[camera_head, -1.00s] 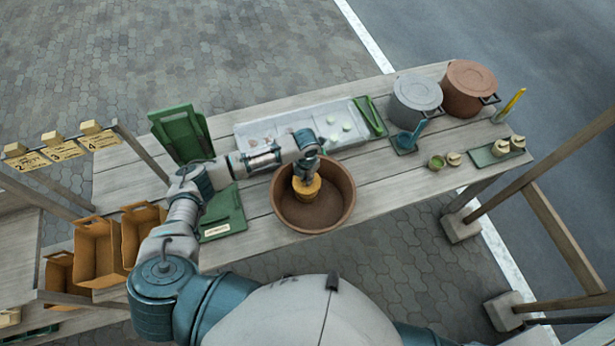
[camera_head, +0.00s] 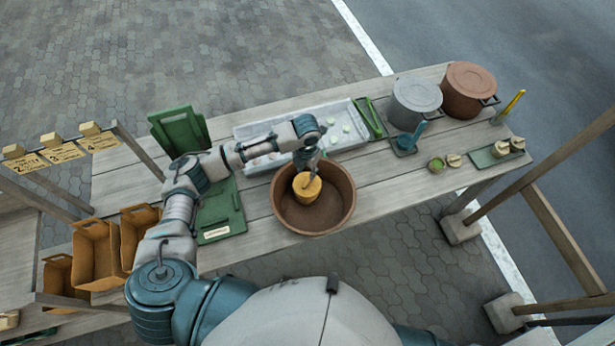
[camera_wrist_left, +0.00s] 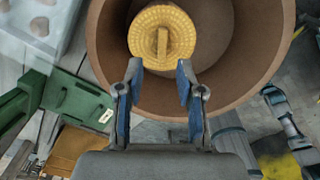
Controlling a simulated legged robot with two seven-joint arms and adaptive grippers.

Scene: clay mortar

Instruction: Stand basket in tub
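The basket (camera_head: 306,188) is a round yellow woven piece with a bar across its top. It is inside the wide brown tub (camera_head: 347,200), left of the tub's middle, and looks upright. In the left wrist view the basket (camera_wrist_left: 146,40) is just beyond my left gripper (camera_wrist_left: 158,75), whose two fingers are spread apart with nothing between them. In the head view the left gripper (camera_head: 311,171) is above the basket, over the far part of the tub. The basket's underside is hidden. My right gripper is not in view.
A pale tray (camera_head: 245,133) with small items lies behind the tub. A green board (camera_head: 222,211) lies to its left. A grey pot (camera_head: 416,97) and a brown pot (camera_head: 468,86) stand at the back right. The tabletop right of the tub is mostly clear.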

